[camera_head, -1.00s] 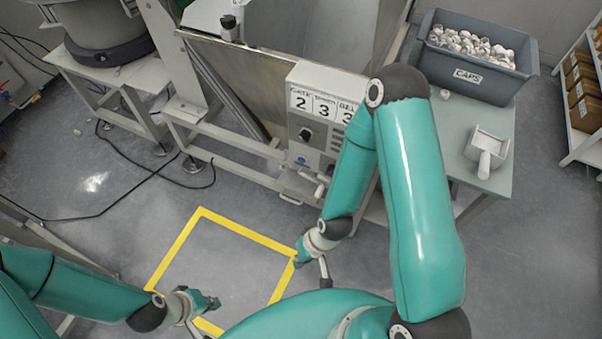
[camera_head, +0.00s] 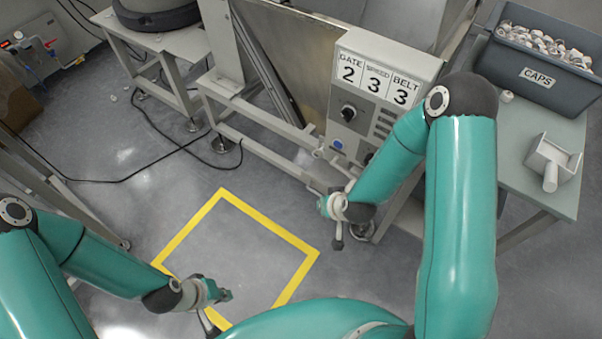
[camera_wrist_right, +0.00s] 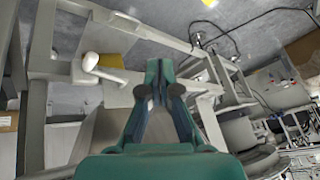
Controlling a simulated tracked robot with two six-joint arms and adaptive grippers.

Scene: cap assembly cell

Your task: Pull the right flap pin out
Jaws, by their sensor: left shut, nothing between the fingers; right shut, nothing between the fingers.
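My right gripper (camera_head: 325,206) is in front of the machine's lower frame, to the left of its lower arm. It is shut and empty. In the right wrist view its fingertips (camera_wrist_right: 160,82) are together in front of the pale frame bars. A pale rounded knob on a short bar (camera_wrist_right: 92,62) is left of the fingertips, apart from them. A pale handle-like part (camera_head: 335,160) is below the control panel in the head view. I cannot tell whether either is the right flap pin. My left gripper (camera_head: 222,296) is shut and empty over the floor.
The control panel (camera_head: 387,62) reads gate 2, speed 3, belt 3. A grey caps bin (camera_head: 490,62) and a pale scoop (camera_head: 553,158) are on the side table (camera_head: 515,195) at right. A yellow floor square (camera_head: 190,228) is open floor. A black cable (camera_head: 150,175) lies left.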

